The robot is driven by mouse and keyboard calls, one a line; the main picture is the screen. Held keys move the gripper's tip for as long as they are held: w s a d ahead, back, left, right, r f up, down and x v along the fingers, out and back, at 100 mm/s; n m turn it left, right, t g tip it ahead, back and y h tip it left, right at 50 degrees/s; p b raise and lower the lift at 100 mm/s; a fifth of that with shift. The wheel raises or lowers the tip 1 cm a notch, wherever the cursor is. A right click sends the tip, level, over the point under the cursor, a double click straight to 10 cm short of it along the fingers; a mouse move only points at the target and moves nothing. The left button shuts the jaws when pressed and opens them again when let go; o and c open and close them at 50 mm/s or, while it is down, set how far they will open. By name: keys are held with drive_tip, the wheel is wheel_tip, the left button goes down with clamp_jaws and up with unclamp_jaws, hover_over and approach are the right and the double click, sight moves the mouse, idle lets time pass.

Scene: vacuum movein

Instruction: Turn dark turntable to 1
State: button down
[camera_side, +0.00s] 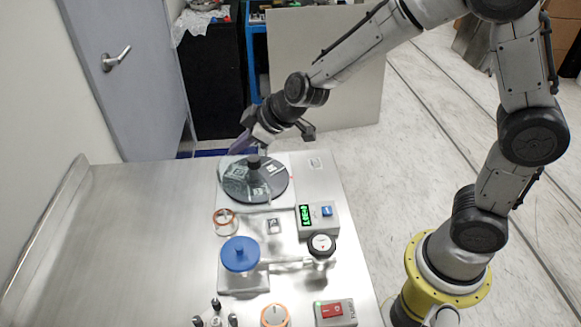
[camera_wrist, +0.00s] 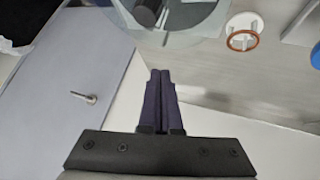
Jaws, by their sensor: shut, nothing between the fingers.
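The dark turntable (camera_side: 268,186) is a round dark disc with lighter patches and a black central knob (camera_side: 254,163), on a pale base plate at the far end of the metal table. In the wrist view part of the turntable (camera_wrist: 205,18) shows at the top edge. My gripper (camera_side: 235,148) is at the turntable's far left edge, above table height. In the wrist view its two dark purple fingers (camera_wrist: 159,75) are together with nothing between them, and the tips point toward the disc's rim. I cannot tell whether they touch it. No number 1 mark is readable.
Nearer on the table are an orange-ringed clear part (camera_side: 225,219), a box with a green display (camera_side: 305,215), a blue knob (camera_side: 240,254), a round dial (camera_side: 321,245) and a red switch box (camera_side: 333,311). The table's left side (camera_side: 140,240) is clear.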

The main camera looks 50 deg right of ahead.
drive_tip(key=s+d+f+m+t+h, duration=0.1)
drive_tip(key=s+d+f+m+h, duration=0.2)
drive_tip(key=s+d+m, duration=0.55)
approach(282, 164)
drive_tip(key=shift+m+h, duration=0.25)
drive_tip(key=shift+h, duration=0.05)
drive_tip(key=f, duration=0.1)
drive_tip(key=s+a+f, duration=0.1)
drive_tip(key=a+f, duration=0.1)
drive_tip(key=shift+s+f, duration=0.35)
drive_tip(key=w, duration=0.3)
drive_tip(key=shift+w+d+f, duration=0.2)
drive_tip(key=shift+d, duration=0.05)
drive_tip(key=shift+w+d, duration=0.1)
drive_tip(key=shift+w, duration=0.45)
drive_tip(key=shift+w+d, duration=0.75)
drive_tip(key=shift+w, duration=0.1)
drive_tip(key=shift+w+d, duration=0.45)
drive_tip(key=shift+w, duration=0.4)
drive_tip(key=shift+w+d, duration=0.1)
drive_tip(key=shift+w, duration=0.55)
drive_tip(key=shift+w+d, duration=0.15)
drive_tip(key=shift+w, duration=0.65)
